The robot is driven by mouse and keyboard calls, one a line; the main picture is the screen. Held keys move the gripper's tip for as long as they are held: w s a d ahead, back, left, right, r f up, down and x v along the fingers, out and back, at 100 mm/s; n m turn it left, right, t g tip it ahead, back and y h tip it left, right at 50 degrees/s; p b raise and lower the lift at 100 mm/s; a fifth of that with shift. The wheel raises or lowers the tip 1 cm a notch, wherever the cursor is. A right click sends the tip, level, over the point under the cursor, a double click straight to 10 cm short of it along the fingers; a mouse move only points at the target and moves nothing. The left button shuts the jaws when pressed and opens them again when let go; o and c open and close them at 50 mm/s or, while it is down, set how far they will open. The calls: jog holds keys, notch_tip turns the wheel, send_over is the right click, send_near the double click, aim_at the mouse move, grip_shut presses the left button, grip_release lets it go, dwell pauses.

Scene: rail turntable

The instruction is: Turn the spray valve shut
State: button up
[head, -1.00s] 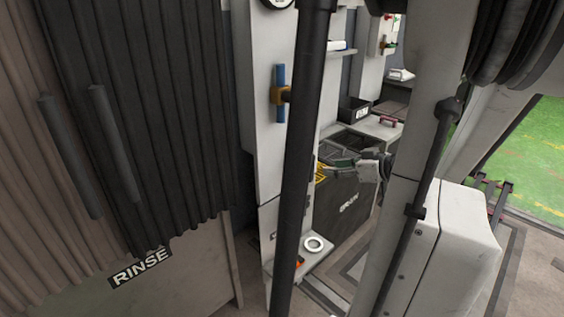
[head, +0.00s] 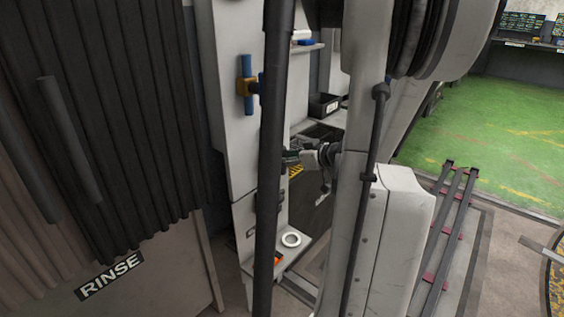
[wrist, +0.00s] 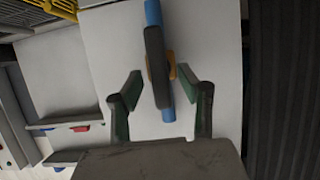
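The spray valve has a blue pipe (head: 247,68), an orange-brown body (head: 245,86) and a dark part at its right, on a white panel; the black pole partly hides it in the head view. In the wrist view a dark grey lever (wrist: 156,65) crosses in front of the blue pipe (wrist: 153,12) and the orange-brown body (wrist: 171,68), nearly in line with the pipe. My gripper (wrist: 160,75) is open and empty, one finger on each side of the lever in the picture, with gaps on both sides. In the head view my gripper (head: 291,158) is below and right of the valve.
A dark ribbed curtain with a RINSE sign (head: 110,276) is at the left. A low ledge holds a white ring (head: 291,240). A black bin (head: 324,105) stands on a shelf behind. A rail track (head: 448,235) and green floor (head: 490,125) lie at the right.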

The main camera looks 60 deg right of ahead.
jog(key=shift+x, duration=0.85)
grip_shut()
